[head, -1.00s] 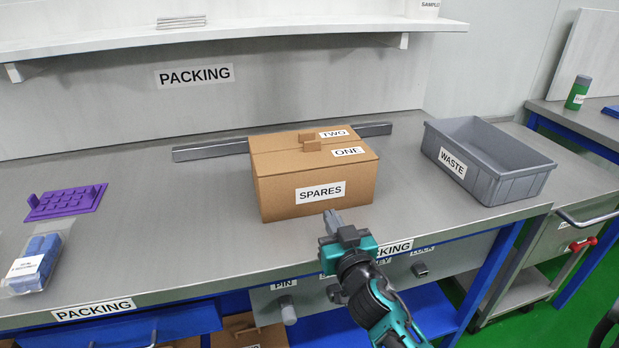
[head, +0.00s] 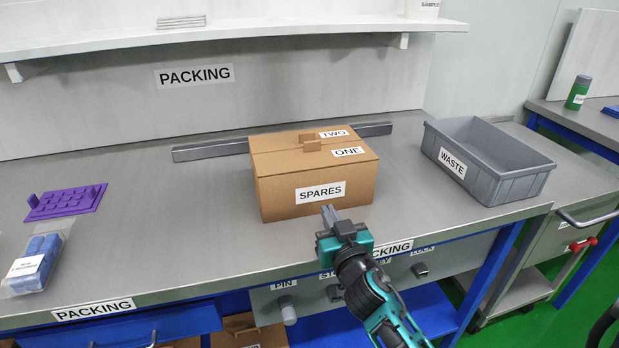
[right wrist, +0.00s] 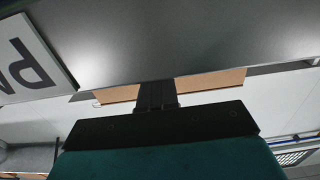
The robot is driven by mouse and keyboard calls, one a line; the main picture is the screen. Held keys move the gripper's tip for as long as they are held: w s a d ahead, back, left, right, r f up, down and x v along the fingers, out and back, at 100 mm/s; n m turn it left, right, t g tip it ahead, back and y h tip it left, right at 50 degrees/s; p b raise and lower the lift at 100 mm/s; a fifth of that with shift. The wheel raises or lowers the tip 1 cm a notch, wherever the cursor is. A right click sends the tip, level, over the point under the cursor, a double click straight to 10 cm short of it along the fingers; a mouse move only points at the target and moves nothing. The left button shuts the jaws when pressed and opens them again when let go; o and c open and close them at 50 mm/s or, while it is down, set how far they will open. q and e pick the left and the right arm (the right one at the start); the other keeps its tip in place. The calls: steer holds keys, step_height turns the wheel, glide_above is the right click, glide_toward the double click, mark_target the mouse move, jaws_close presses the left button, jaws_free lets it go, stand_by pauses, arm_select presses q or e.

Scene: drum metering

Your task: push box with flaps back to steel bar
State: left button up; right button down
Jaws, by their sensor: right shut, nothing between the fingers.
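The cardboard box with flaps (head: 285,201), labelled SPARES, stands upright on the grey bench with its top flaps, ONE and TWO, folded shut. The steel bar (head: 208,151) lies along the back of the bench, and the box hides its middle part. I cannot tell whether box and bar touch. My right gripper (head: 328,213) is shut and empty, just in front of the box's front face, below the SPARES label. In the right wrist view its dark fingers (right wrist: 157,95) point toward the tan box (right wrist: 212,85). My left gripper is out of view.
A grey WASTE bin (head: 520,186) stands to the right of the box. A purple pegged plate (head: 66,202) and a bag of blue items (head: 36,262) lie at the left. The bench left of the box is clear. A shelf (head: 300,28) runs above.

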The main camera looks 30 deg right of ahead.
mark_target(321, 198)
steer(key=shift+x, duration=1.7)
steer(key=v, duration=1)
steer(key=shift+f, duration=0.15)
